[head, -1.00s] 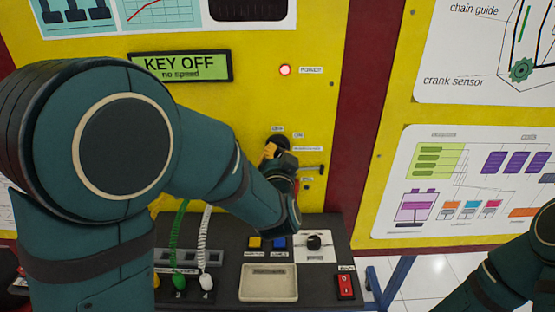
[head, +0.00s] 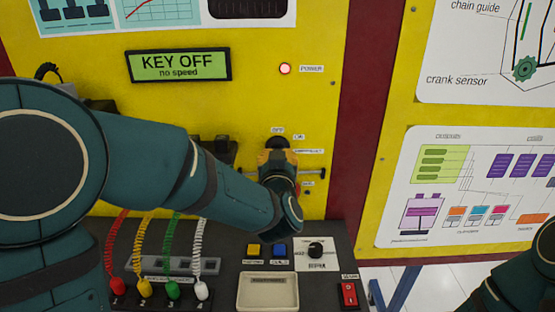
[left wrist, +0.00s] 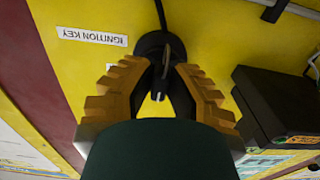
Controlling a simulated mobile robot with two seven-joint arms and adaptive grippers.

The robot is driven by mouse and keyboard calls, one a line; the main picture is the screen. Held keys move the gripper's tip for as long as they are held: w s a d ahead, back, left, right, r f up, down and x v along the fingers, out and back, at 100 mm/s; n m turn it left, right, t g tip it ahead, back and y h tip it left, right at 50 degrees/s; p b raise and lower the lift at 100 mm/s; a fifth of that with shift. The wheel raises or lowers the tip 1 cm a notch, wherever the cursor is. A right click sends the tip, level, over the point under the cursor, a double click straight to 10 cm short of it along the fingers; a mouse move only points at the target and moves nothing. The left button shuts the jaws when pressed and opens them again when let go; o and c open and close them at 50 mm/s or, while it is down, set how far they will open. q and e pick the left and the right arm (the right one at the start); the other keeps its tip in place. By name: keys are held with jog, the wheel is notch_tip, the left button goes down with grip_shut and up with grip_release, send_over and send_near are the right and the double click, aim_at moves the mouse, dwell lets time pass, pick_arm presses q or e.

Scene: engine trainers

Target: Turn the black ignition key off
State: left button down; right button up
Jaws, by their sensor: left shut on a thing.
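The ignition switch (head: 277,143) is a round black piece on the yellow panel, below the red power light. In the left wrist view its black barrel (left wrist: 152,41) sits by the upside-down "IGNITION KEY" label (left wrist: 92,36). My left gripper (head: 278,157) is at the switch; its stepped yellow fingers (left wrist: 157,75) are closed around the black key (left wrist: 165,63), on either side of it. The key is mostly hidden in the head view, and its exact angle is hard to tell. The display (head: 179,65) reads "KEY OFF, no speed". My right gripper is out of frame.
The power light (head: 285,68) is lit red. Below the switch, a black console holds yellow and blue buttons (head: 279,250), a black knob (head: 315,249), a red rocker switch (head: 348,294), a pale tray (head: 267,292) and coiled cables (head: 142,260). A dark box (left wrist: 270,105) juts out beside the key.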

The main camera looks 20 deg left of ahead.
pick_arm(q)
jog(key=shift+r, duration=0.15)
jog(key=c, duration=1)
grip_release()
jog(key=v, duration=1.2)
